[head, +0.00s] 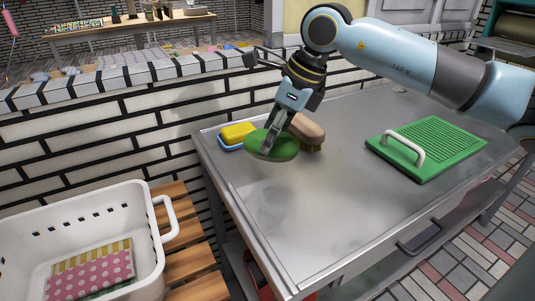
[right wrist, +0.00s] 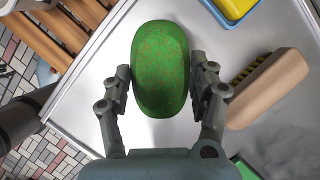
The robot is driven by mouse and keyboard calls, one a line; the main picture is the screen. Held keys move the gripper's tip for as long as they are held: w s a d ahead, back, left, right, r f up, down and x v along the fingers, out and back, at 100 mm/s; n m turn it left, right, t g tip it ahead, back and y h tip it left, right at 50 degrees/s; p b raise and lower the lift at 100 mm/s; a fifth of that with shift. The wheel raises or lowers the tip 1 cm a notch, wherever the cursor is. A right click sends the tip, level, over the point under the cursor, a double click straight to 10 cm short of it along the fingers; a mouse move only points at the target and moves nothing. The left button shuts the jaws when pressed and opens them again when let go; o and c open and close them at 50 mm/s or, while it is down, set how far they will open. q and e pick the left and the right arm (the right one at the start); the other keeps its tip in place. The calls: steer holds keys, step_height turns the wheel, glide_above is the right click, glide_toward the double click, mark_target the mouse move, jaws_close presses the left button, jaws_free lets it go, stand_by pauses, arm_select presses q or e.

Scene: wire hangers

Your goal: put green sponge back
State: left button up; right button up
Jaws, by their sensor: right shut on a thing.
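The green sponge (head: 277,146) is an oval green block with brownish specks, over the back left part of the metal table (head: 290,210). My right gripper (head: 268,150) is shut on it. In the right wrist view the sponge (right wrist: 160,68) sits between the two fingers of my right gripper (right wrist: 160,82), one finger on each long side. Whether the sponge touches the table top is hard to tell. My left gripper is not in view.
A yellow sponge (head: 238,131) with blue below lies just left of the green one. A wooden brush (head: 307,131) is close at its right. A green board with a white handle (head: 427,145) lies further right. A white basket (head: 80,235) holding cloths stands at left. The table's front is clear.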

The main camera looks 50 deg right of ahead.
steer(key=shift+w+a+f, duration=0.2)
steer(key=shift+a+f, duration=0.1)
steer(key=shift+a, duration=0.2)
steer(key=shift+f, duration=2)
steer(key=shift+f+b, duration=0.15)
steer(key=shift+b, duration=0.25)
steer(key=o, duration=1.2)
steer(key=shift+c, duration=0.2)
